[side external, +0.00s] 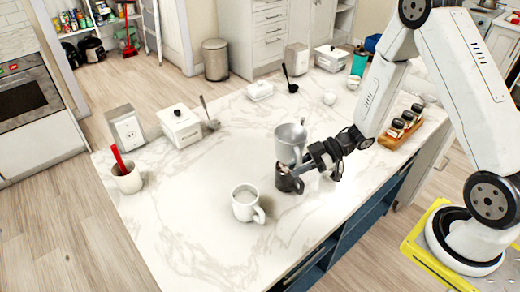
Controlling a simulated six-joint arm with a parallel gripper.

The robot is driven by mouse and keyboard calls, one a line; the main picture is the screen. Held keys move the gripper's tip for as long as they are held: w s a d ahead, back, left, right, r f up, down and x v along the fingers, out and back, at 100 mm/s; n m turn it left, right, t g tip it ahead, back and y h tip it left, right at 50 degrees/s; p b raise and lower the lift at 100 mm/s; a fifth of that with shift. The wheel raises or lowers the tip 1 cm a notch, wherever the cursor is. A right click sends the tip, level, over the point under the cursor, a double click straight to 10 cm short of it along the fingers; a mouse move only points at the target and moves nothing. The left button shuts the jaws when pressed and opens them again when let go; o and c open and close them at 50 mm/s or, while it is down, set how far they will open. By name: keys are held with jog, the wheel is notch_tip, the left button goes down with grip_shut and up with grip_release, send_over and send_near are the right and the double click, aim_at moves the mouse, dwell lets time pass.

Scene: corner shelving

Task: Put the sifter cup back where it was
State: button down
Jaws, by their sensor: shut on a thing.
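The sifter cup (290,144) is a grey metal cup near the middle of the counter. My gripper (303,165) is at its lower right side and is shut on it, seemingly at the handle side. The fingers and the exact grip are small and partly hidden. The cup looks upright. I cannot tell whether the sifter cup touches the counter.
A white mug (245,205) stands to the front left on the marble counter (190,225). A pale object (328,173) is partly hidden behind my gripper. A wooden tray of jars (400,131) is at the right. White canisters (180,127) stand at the left. The left front counter is clear.

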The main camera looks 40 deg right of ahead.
jog(key=shift+f, duration=1.75)
jog(key=shift+f, duration=0.15)
jog(key=c, duration=0.6)
grip_release()
jog(key=shift+v, duration=3.9)
jog(key=shift+o, duration=0.3)
jog(key=shift+f, duration=0.1)
